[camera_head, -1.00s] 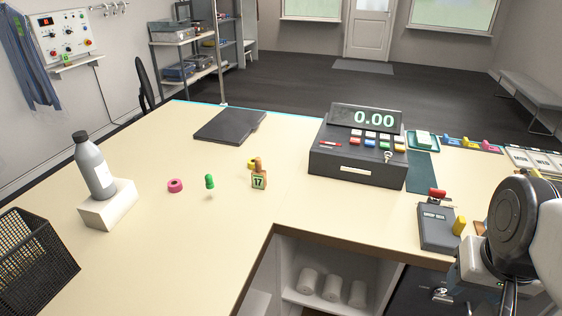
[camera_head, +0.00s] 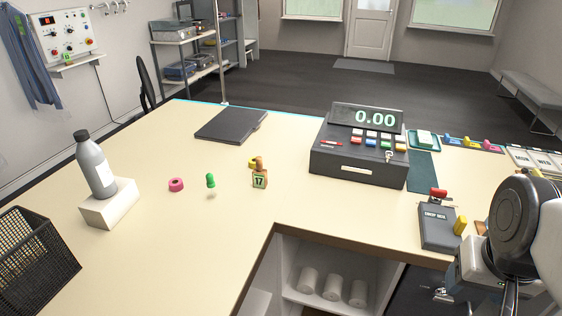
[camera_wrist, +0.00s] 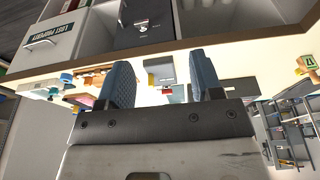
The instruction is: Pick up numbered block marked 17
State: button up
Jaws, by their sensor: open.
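The numbered block marked 17 (camera_head: 260,180) stands upright on the cream counter, left of the cash register. It is tan, with a pale green number label on its front and a rounded brown top. A tan piece with a green label, seemingly the same block (camera_wrist: 308,63), shows at the upper right edge of the wrist view. My gripper (camera_wrist: 163,78) is open in the wrist view, with nothing between its two dark ribbed fingers. In the head view my arm is at the lower right, far from the block, and its fingertips are hidden.
The cash register (camera_head: 357,168) and a drop box (camera_head: 438,228) stand to the right. Counter (camera_head: 190,245) in front is clear.

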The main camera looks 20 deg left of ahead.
jog(key=m+g+y, duration=0.4)
jog(key=m+y, duration=0.7)
jog(key=m, duration=0.1)
send_over(266, 179)
jog(key=s+d, duration=0.3)
jog(key=d, duration=0.5)
jog(key=s+d, duration=0.4)
jog(key=d, duration=0.3)
notch_tip(266, 179, down, 9)
jog(key=w+a+f+m+y, duration=0.1)
jog(key=w+a+f, duration=0.1)
jog(key=a, duration=0.1)
jog(key=w+a+f+m, duration=0.2)
jog(key=w+a, duration=0.1)
jog(key=w+a+f+m+y, duration=0.1)
jog(key=w+a+f+m, duration=0.1)
jog(key=a+f, duration=0.1)
jog(key=shift+w+a+f+y, duration=0.1)
jog(key=shift+w+a+y, duration=0.05)
jog(key=shift+a+y, duration=0.15)
jog(key=shift+w+a+f+t, duration=0.15)
jog(key=shift+t, duration=0.15)
jog(key=shift+x, duration=1.3)
